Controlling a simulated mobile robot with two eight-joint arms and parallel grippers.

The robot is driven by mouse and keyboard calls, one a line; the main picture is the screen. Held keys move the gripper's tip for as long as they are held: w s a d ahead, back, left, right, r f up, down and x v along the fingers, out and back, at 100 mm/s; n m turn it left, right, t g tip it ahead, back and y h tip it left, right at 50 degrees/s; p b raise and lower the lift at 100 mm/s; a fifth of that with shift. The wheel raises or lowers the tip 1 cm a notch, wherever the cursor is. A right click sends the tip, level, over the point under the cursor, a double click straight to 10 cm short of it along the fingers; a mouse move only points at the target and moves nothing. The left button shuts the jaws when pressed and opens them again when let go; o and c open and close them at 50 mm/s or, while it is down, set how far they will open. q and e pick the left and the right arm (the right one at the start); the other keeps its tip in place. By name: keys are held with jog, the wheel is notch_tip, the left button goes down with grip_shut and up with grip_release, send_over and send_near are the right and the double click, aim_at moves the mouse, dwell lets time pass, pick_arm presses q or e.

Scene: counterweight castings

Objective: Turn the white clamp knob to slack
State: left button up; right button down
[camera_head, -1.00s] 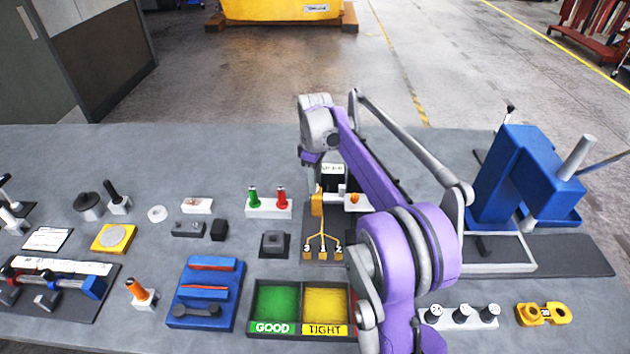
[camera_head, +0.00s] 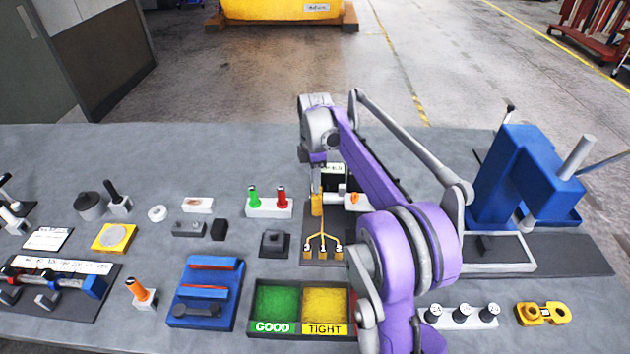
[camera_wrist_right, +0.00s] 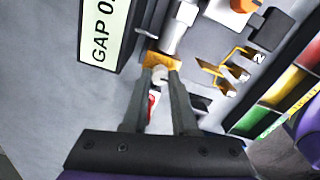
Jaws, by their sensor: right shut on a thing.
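My right gripper (camera_wrist_right: 160,70) is shut on the white clamp knob (camera_wrist_right: 159,77), which shows as a small pale round end between the fingertips in the right wrist view. The knob sits against a yellow-gold block (camera_wrist_right: 161,60) joined to a silver cylinder (camera_wrist_right: 178,30). In the head view my right gripper (camera_head: 317,184) points down at the gold block (camera_head: 317,205), and the knob is hidden there. Any mark showing the knob's angle is not readable. My left gripper is not in view.
A gauge display (camera_wrist_right: 103,30) reading "GAP 0" and cut off stands beside the fixture. A gold three-pronged piece (camera_head: 323,240) lies in front. The GOOD and TIGHT tray (camera_head: 300,310) is nearer. A red and green button box (camera_head: 268,208) stands left, a blue press (camera_head: 515,175) right.

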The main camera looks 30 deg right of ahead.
dwell(0.4)
jog(key=c, duration=0.7)
grip_release()
notch_tip(320, 180, up, 11)
jog(key=p, duration=0.1)
jog(key=shift+f, duration=0.1)
